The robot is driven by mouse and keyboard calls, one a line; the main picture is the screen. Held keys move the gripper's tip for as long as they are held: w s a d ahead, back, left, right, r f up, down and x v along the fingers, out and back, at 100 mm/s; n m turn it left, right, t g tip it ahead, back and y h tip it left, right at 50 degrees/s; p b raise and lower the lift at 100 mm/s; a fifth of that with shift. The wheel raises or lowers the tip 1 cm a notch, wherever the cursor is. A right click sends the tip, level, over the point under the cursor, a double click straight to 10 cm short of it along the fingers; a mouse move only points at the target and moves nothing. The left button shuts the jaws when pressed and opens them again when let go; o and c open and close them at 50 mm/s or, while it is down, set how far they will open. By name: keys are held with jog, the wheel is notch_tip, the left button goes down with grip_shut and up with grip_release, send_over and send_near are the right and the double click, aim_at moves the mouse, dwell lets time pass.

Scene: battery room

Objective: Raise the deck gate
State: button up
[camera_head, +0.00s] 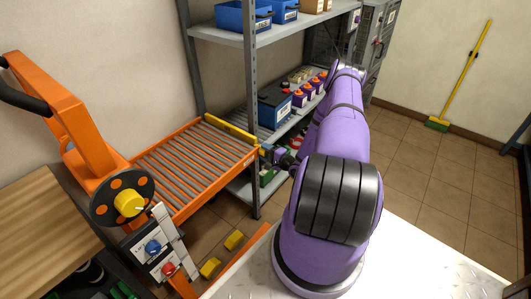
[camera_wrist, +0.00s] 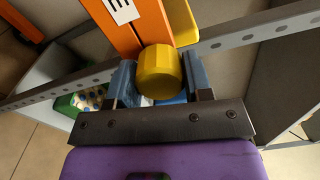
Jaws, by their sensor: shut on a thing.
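The roller deck (camera_head: 147,160) is an orange-framed bed of grey rollers at left centre. The deck gate (camera_head: 230,130) is a yellow bar along its far end, low against the rollers. A round yellow knob (camera_wrist: 160,72) sits at the end of the orange frame by the gate; part of the yellow gate (camera_wrist: 186,24) shows behind it in the wrist view. My gripper (camera_head: 271,153) is at the deck's far right corner, its fingers (camera_wrist: 160,84) shut on the knob, one on each side. In the head view the fingertips and knob are small and partly hidden.
An orange arm with a black disc (camera_head: 122,197) and a control panel (camera_head: 158,248) stand at the near left.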

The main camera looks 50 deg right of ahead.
dwell(0.3)
jog(key=o, duration=0.9)
jog(key=shift+s, duration=0.1)
jog(key=s, duration=1)
jog(key=shift+s+d, duration=0.3)
jog(key=shift+d, duration=0.1)
